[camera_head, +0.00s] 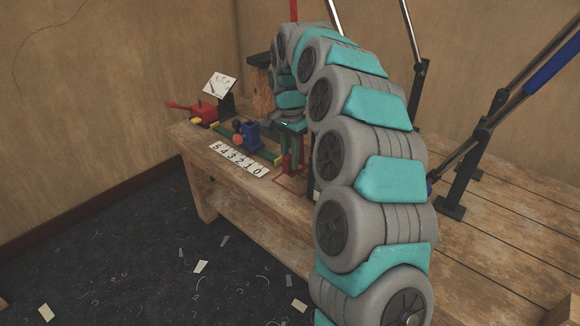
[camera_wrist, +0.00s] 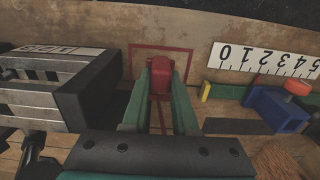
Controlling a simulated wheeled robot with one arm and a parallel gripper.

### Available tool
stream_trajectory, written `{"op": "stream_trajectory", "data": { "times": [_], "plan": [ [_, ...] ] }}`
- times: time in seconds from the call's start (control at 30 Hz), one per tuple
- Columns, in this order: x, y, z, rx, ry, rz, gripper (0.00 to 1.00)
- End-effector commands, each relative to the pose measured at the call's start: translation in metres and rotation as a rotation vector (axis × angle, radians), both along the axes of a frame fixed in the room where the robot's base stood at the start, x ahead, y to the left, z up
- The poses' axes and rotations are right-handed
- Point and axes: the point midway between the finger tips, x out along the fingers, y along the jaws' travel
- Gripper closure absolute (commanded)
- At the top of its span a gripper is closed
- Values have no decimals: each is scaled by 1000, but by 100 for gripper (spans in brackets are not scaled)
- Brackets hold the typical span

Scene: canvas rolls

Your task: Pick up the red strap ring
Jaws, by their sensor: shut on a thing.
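My gripper (camera_wrist: 160,82) shows in the wrist view as two green fingers shut on a red piece, which I take to be the red strap ring (camera_wrist: 161,71). The piece is between the fingertips, and its ring shape cannot be made out. In the head view my gripper (camera_head: 291,153) points down over the workbench's right part, with red showing at its fingertips. A red outlined rectangle (camera_wrist: 183,48) is marked on the bench around and beyond the held piece. Whether the piece touches the bench is unclear.
A number strip (camera_head: 239,159) lies along the front of the workbench (camera_head: 192,147). A blue block (camera_head: 251,134) with an orange knob stands left of my gripper. A red device (camera_head: 203,111) and a tilted white card (camera_head: 219,86) are farther left. Scraps litter the dark floor (camera_head: 150,250).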

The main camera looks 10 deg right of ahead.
Motion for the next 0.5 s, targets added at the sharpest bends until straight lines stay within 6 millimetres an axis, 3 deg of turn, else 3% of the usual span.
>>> {"op": "stream_trajectory", "data": {
  "times": [0.27,0.5],
  "plan": [
    [0,0,26,-1,-2,1,100],
    [-14,19,26,1,-2,3,100]
  ]
}}
